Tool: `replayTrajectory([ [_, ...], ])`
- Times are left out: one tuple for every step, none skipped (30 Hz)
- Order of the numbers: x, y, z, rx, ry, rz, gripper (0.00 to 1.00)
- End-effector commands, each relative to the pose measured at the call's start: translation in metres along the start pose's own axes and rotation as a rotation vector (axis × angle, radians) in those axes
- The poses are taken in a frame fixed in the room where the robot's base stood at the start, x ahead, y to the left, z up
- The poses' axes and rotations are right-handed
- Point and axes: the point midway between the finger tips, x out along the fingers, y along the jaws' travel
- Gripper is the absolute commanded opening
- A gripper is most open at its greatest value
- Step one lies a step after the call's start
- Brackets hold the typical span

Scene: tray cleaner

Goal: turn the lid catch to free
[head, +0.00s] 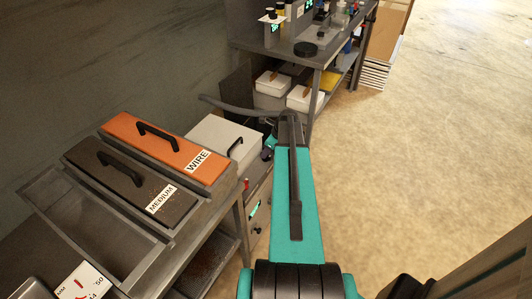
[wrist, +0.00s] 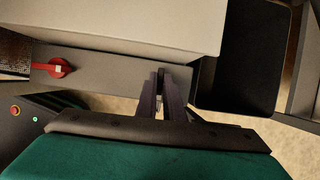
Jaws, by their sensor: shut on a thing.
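The pale grey cleaner lid (head: 215,133), with a black handle, is closed at the centre left of the head view. It also fills the top of the wrist view (wrist: 130,22). My gripper (wrist: 161,76) has its fingers close together at the cleaner's front, just under the lid edge. It is shut on a small dark piece, which seems to be the lid catch (wrist: 160,79). The fingers mostly hide this piece, so its angle cannot be told. In the head view my gripper (head: 268,148) is small and partly hidden behind my arm.
A red knob (wrist: 58,68) sits on the front panel, left of my gripper. An orange WIRE box (head: 165,150) and a dark MEDIUM box (head: 125,187) stand left of the cleaner. A loaded shelf bench (head: 280,50) stands behind. The floor at right is clear.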

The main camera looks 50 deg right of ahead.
Motion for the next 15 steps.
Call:
replayTrajectory([
  [-0.0005,-0.0004,0.0005,-0.011,0.0,0.006,0.0],
  [-0.0005,-0.0005,0.0007,-0.018,0.0,0.009,0.0],
  [-0.0006,-0.0007,0.0008,-0.031,-0.001,0.015,0.0],
  [-0.0007,-0.0007,0.0009,-0.042,-0.001,0.019,0.0],
  [-0.0007,-0.0008,0.001,-0.053,-0.001,0.025,0.0],
  [-0.0008,-0.0011,0.0011,-0.072,-0.001,0.032,0.0],
  [-0.0008,-0.0015,0.0013,-0.086,-0.001,0.038,0.0],
  [-0.0009,-0.0017,0.0014,-0.102,-0.001,0.044,0.0],
  [-0.001,-0.0018,0.0014,-0.125,-0.001,0.054,0.0],
  [-0.001,-0.0019,0.0015,-0.143,0.0,0.062,0.0],
  [-0.0011,-0.0021,0.0016,-0.163,0.0,0.07,0.0],
  [-0.0011,-0.0024,0.0017,-0.191,0.0,0.081,0.0],
  [-0.0011,-0.0024,0.0017,-0.212,0.0,0.09,0.0],
  [-0.0011,-0.0025,0.0018,-0.235,0.0,0.1,0.0],
  [-0.001,-0.0029,0.002,-0.267,0.0,0.112,0.0],
])
